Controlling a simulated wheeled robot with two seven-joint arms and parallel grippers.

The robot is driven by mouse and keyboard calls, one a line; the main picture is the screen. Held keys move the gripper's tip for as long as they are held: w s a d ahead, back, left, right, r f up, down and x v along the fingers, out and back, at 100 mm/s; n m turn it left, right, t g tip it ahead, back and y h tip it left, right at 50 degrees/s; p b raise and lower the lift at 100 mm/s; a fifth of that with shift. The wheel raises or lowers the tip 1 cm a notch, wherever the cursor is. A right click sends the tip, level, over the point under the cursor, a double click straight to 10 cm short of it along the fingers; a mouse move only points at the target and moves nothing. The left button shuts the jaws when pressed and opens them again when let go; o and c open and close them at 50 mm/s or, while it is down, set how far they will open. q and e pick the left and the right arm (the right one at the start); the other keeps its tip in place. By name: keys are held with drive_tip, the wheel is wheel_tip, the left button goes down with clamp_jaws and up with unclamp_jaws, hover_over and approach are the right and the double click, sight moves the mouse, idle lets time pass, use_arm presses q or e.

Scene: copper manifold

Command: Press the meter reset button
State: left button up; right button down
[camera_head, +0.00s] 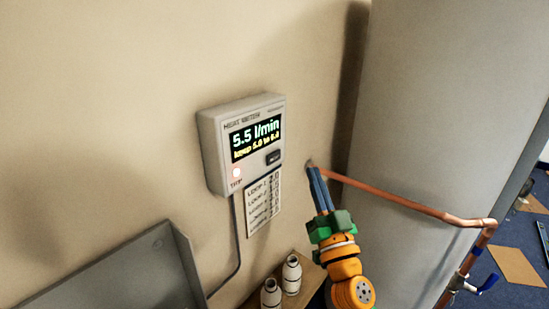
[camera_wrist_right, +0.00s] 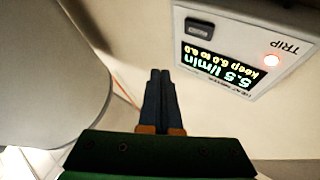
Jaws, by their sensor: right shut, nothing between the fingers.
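The heat meter (camera_head: 210,135) is a pale grey box on the wall, left of centre in the head view. Its display (camera_head: 256,137) reads 5.5 l/min, with a smaller yellow line below about keeping a range. A dark reset button (camera_head: 273,158) sits at the lower right of its face. A red TRIP light (camera_head: 237,173) glows at its lower left. The right wrist view shows the meter upside down, with the button (camera_wrist_right: 198,29) at upper middle. My right gripper (camera_head: 312,168) is shut and empty, to the right of the meter and apart from it. My left gripper is out of view.
A copper pipe (camera_head: 400,201) runs from the wall to the right, close to my right gripper. A label card (camera_head: 263,205) hangs below the meter. Two white bottles (camera_head: 291,273) stand on a wooden ledge.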

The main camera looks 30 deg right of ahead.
drive_tip(key=b, duration=0.1)
approach(278, 152)
wheel_tip(278, 152, up, 3)
drive_tip(key=w+d, duration=0.3)
drive_tip(key=shift+w+a+f, duration=0.2)
drive_tip(key=shift+w+a, duration=0.25)
idle(1.3)
drive_tip(key=shift+w+a+b, duration=0.2)
drive_tip(key=shift+w+b, duration=0.1)
drive_tip(key=shift+w, duration=0.05)
drive_tip(key=shift+w+a, duration=0.1)
drive_tip(key=shift+w, duration=0.2)
idle(0.6)
drive_tip(key=shift+s+d, duration=0.3)
drive_tip(key=shift+s, duration=0.4)
